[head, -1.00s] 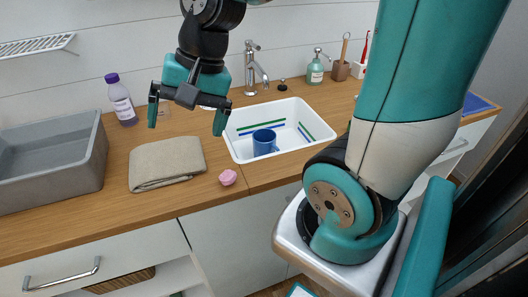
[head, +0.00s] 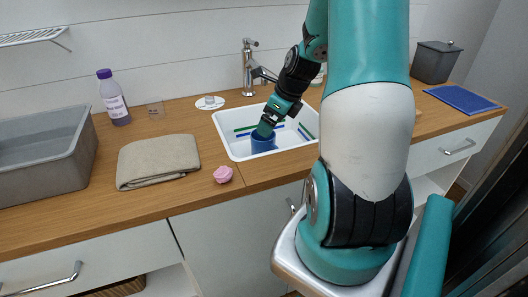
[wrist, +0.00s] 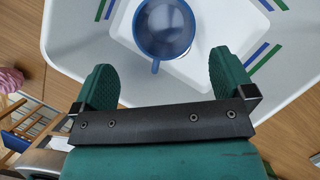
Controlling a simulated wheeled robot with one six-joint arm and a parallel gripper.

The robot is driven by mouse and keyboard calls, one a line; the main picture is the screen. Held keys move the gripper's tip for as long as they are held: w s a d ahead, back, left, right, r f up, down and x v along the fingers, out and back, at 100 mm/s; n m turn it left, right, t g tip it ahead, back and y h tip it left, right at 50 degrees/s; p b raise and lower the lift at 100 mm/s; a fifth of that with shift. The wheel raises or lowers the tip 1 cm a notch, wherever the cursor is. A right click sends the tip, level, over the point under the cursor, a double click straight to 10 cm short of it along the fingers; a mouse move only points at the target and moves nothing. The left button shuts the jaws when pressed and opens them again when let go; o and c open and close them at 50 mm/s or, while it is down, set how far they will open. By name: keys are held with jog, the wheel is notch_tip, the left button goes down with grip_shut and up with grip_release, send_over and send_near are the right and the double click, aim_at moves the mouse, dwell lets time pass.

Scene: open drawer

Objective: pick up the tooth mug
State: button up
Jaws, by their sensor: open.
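The blue tooth mug (head: 262,143) stands upright in the white sink basin (head: 229,140). In the wrist view I look down into the mug (wrist: 164,28), with its handle pointing toward my gripper. My gripper (wrist: 160,75) is open, its two teal fingers apart, one on each side of the handle's line. The mug lies just beyond the fingertips in that view, and nothing is between the fingers except the handle's end nearby. In the head view my gripper (head: 267,128) is over the mug and hides part of its rim.
A folded beige towel (head: 158,161) and a pink item (head: 223,174) lie on the wooden counter left of the sink. A faucet (head: 250,70) stands behind the basin. A purple-capped bottle (head: 114,98) and grey tub (head: 40,150) are further left. Green and blue stripes mark the basin.

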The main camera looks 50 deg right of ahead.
aim_at(262, 139)
jog(key=x, duration=0.9)
jog(key=shift+w+d+b, duration=0.2)
jog(key=shift+d+b, duration=0.05)
jog(key=shift+b, duration=0.1)
jog(key=c, duration=1.1)
jog(key=shift+r, duration=0.15)
